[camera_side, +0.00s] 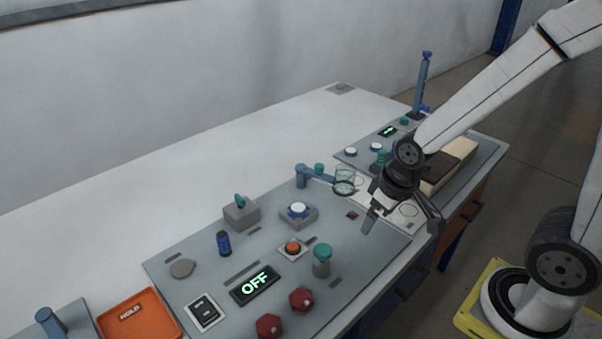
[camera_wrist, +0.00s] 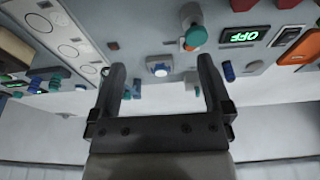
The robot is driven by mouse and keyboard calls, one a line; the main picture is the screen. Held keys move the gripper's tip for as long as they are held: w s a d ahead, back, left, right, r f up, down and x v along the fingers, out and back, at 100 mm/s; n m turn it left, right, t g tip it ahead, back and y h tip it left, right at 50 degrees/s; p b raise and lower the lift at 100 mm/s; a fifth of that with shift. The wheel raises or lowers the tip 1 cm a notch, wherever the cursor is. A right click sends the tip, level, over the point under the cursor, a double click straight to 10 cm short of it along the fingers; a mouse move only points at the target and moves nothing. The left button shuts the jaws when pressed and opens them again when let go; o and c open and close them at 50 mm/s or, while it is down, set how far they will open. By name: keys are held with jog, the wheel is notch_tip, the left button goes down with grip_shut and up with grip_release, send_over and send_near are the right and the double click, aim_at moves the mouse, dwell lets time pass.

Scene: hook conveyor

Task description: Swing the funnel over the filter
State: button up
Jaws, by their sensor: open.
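The funnel looks like the clear cup-shaped piece (camera_side: 344,180) at the end of a short blue swing arm (camera_side: 318,174) on a blue post, in the middle of the side view. My gripper (camera_side: 402,220) is open and empty, pointing down to the right of the funnel and apart from it. The wrist view also shows the open fingers (camera_wrist: 160,65). A white plate with round outlines (camera_side: 408,211) lies below and behind my gripper. It also shows in the wrist view (camera_wrist: 65,38). I cannot tell which part is the filter.
A grey panel (camera_side: 215,260) holds a lit OFF display (camera_side: 255,285), an orange button (camera_side: 292,248), a teal-capped jar (camera_side: 321,262) and red knobs (camera_side: 301,299). An orange tray (camera_side: 140,316) is at the front left. The white tabletop (camera_side: 130,245) behind the panel is clear.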

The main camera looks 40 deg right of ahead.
jog(key=c, duration=0.3)
jog(key=m+t+h, duration=0.1)
jog(key=m+h, duration=0.1)
jog(key=m, duration=0.4)
send_near(319, 165)
notch_tip(319, 165, down, 2)
jog(key=shift+w+d+f, duration=0.15)
jog(key=shift+w+d, duration=0.05)
jog(key=shift+w, duration=0.05)
jog(key=shift+x, duration=3.85)
jog(key=shift+w, duration=0.1)
jog(key=shift+c, duration=0.2)
